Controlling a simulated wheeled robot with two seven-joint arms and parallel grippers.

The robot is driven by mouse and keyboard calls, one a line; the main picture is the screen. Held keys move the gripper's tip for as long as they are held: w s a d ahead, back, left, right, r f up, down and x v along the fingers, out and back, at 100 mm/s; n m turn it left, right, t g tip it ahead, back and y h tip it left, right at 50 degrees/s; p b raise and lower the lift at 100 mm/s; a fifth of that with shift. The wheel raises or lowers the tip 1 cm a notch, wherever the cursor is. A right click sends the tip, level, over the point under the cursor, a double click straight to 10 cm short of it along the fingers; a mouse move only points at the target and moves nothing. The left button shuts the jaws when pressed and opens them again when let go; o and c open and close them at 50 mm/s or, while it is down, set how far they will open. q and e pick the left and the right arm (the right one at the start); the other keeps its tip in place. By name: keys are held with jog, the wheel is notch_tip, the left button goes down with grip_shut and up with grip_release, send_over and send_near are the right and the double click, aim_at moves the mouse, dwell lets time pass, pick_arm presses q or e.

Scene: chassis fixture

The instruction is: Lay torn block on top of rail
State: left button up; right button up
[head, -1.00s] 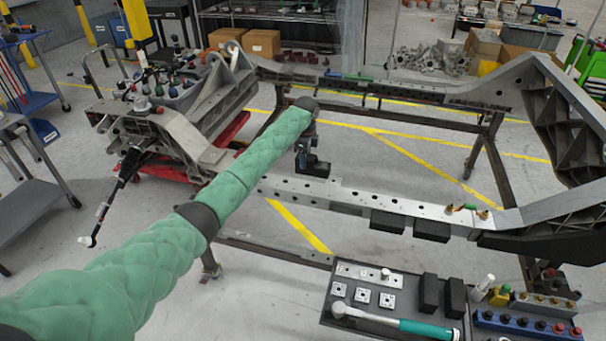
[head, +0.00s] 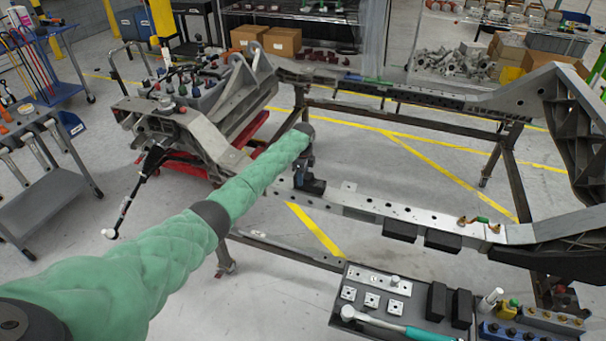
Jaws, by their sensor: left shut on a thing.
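My left gripper (head: 303,172) is at the far end of my green-sleeved left arm and is shut on a dark block (head: 314,187). The block is at the left part of the near rail (head: 375,206), a long pale metal beam with holes. It overlaps the rail's top in the head view. I cannot tell whether it touches the rail or hangs just above it. Any tear on the block is too small to see, and the gripper partly hides it. My right gripper is not in view.
Two black blocks (head: 399,230) sit along the rail's near side. A tray (head: 342,324) at lower right holds two more black blocks (head: 436,301), square plates and a teal-handled tool (head: 385,325). Brass fittings (head: 478,220) stand on the rail's right part. A grey cart (head: 45,205) stands left.

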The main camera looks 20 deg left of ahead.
pick_arm(q)
jog(key=shift+f, duration=0.15)
jog(key=o, duration=1.1)
